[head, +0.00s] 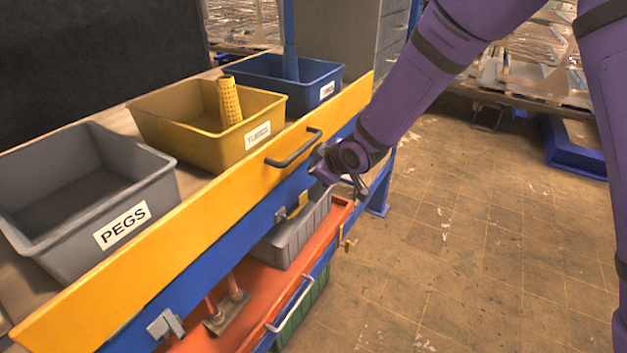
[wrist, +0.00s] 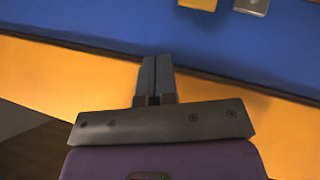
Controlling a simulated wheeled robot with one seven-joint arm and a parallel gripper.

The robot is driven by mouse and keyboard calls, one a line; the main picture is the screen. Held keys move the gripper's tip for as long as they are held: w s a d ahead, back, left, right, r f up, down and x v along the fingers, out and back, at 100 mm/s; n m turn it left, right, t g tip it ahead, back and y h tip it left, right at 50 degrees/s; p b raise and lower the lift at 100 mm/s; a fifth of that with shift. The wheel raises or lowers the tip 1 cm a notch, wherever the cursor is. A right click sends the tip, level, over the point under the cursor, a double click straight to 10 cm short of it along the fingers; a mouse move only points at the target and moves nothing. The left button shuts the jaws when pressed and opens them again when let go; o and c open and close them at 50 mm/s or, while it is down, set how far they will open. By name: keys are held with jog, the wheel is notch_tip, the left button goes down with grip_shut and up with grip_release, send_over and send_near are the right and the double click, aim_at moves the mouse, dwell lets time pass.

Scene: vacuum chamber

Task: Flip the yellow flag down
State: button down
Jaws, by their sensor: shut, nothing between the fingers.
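The small yellow flag (head: 303,199) sits beside a grey metal bracket (head: 281,214) on the blue beam, below the yellow drawer front. In the wrist view the yellow flag (wrist: 198,4) is cut off by the top edge, with the metal piece (wrist: 250,5) to its right. My gripper (head: 319,172) is near the right part of the drawer front, above and to the right of the flag. In the wrist view my gripper (wrist: 155,62) is shut and empty, its fingertips over the border of the yellow front and blue beam, apart from the flag.
The yellow drawer front (head: 200,215) has a dark handle (head: 293,149) close to my gripper. Grey (head: 60,250), yellow (head: 180,140) and blue (head: 320,92) bins stand above it. Below is an orange shelf (head: 255,300) with a grey bin (head: 290,240).

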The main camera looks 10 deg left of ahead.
jog(key=s+d+r, duration=0.2)
jog(key=d+r, duration=0.2)
jog(key=r, duration=0.1)
jog(key=shift+d+r, duration=0.15)
jog(key=shift+d, duration=0.25)
jog(key=s+d+r+m+t+h, duration=0.1)
jog(key=s+d+r+m+h, duration=0.25)
jog(key=d+r, duration=0.6)
jog(key=s+d+r+m+h, duration=0.35)
jog(key=d+r, duration=0.25)
jog(key=d, duration=0.7)
jog(key=s+d+r+m+g, duration=0.1)
jog(key=s+d+m, duration=0.3)
jog(key=s, duration=0.7)
jog(key=s+d+r+m+g, duration=0.1)
jog(key=s+d+r+m, duration=0.2)
jog(key=s+d, duration=0.4)
jog(key=s+m, duration=0.1)
jog(key=s, duration=0.3)
jog(key=shift+s+d, duration=0.15)
jog(key=shift+d, duration=0.05)
